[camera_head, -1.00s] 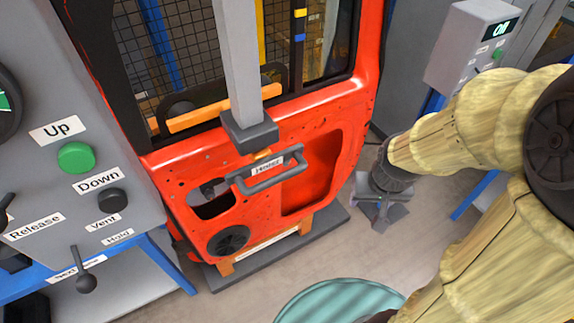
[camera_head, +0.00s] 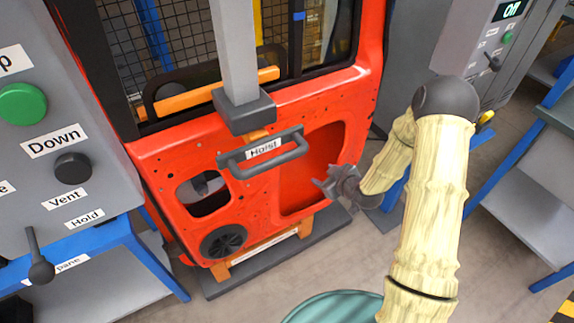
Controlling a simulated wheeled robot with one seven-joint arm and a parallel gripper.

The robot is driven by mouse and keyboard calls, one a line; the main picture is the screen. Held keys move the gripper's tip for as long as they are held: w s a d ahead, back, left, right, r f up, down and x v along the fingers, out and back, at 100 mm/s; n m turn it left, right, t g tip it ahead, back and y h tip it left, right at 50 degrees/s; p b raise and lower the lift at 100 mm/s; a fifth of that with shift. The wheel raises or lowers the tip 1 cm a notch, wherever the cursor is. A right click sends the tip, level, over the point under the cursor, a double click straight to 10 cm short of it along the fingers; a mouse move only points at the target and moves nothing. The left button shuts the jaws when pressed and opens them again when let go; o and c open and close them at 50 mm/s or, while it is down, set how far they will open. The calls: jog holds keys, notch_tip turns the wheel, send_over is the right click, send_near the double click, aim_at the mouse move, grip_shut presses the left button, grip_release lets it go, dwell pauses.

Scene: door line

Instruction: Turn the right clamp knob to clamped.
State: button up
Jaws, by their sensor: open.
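No label in view names a right clamp knob, so I cannot tell which control it is. A grey control box (camera_head: 456,38) at the upper right has an "Off" display (camera_head: 509,11), a green button (camera_head: 507,36) and a dark lever knob (camera_head: 493,62); its small labels are unreadable. My gripper (camera_head: 322,181) is open and empty, pointing left in front of the lower right part of the red door (camera_head: 165,160). It is well below and left of the grey box. I cannot tell whether it touches the door.
A grey hoist with a handle marked "Hoist" (camera_head: 262,155) stands against the door. A left panel (camera_head: 30,150) carries a green button (camera_head: 22,104), a "Down" button (camera_head: 73,167) and a Vent/Hold lever (camera_head: 40,268). A teal round object (camera_head: 335,308) is at the bottom. Blue-framed tables (camera_head: 525,205) stand right.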

jog(key=a+f+t+y+b, duration=0.3)
jog(key=f+t+y+b, duration=0.1)
jog(key=f, duration=0.5)
jog(key=shift+a+f+t, duration=0.15)
jog(key=shift+f+t, duration=0.05)
jog(key=shift+t, duration=0.6)
jog(key=shift+w, duration=0.1)
jog(key=x, duration=1.7)
jog(key=shift+a, duration=0.3)
jog(key=shift+w+d, duration=0.1)
jog(key=shift+d, duration=0.05)
jog(key=c, duration=1)
